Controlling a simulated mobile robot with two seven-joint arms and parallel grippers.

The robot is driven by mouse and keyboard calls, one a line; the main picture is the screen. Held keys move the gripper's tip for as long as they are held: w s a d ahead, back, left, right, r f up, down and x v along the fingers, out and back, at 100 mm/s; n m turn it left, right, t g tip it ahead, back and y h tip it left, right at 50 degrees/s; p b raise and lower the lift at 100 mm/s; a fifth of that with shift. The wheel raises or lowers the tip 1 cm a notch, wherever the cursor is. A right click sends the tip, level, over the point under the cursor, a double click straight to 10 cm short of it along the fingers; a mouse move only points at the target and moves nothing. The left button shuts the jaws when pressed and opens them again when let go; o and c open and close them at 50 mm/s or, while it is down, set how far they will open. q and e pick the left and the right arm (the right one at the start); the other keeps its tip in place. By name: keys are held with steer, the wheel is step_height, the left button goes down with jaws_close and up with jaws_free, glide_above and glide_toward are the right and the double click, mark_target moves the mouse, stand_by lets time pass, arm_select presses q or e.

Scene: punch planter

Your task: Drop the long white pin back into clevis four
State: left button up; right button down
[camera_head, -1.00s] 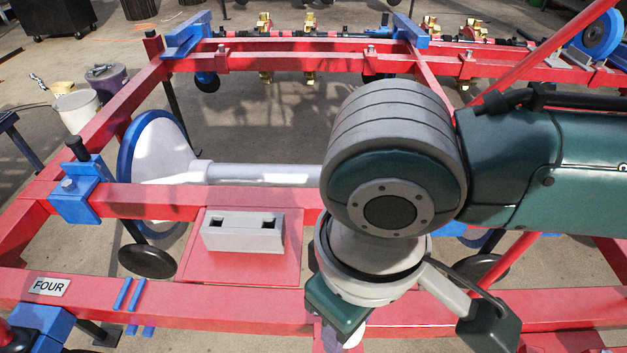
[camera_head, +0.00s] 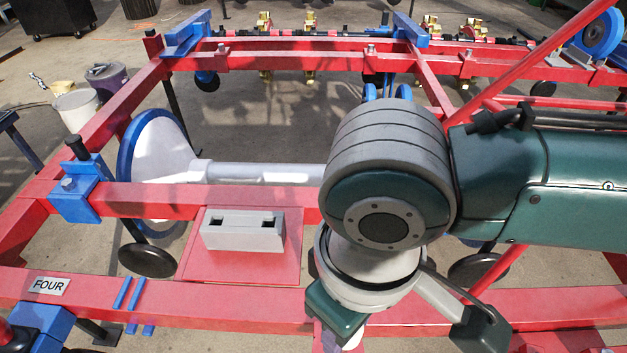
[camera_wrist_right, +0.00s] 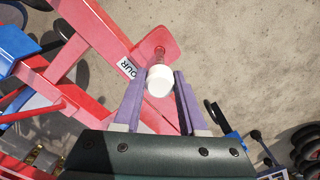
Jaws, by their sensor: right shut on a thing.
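In the right wrist view, my right gripper (camera_wrist_right: 158,84) is shut on the long white pin (camera_wrist_right: 159,82), its round white head between the two purple fingers. A narrow reddish stem shows just beyond the head, over the rounded end of a red plate (camera_wrist_right: 150,45). My left gripper is not in view.
A red frame (camera_head: 220,311) spans the head view, with a "FOUR" plate (camera_head: 49,286) at its left. A grey two-slot block (camera_head: 243,231) sits on a red plate. Blue clamps (camera_head: 78,192) and a white-and-blue disc (camera_head: 160,160) stand nearby.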

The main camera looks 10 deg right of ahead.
steer(key=shift+f+b, duration=3.35)
steer(key=shift+f, duration=2.05)
steer(key=shift+c, duration=1.9)
jaws_free()
steer(key=shift+r, duration=0.15)
step_height(320, 180, up, 9)
steer(key=p, duration=0.4)
steer(key=shift+p, duration=0.35)
steer(key=shift+r, duration=0.4)
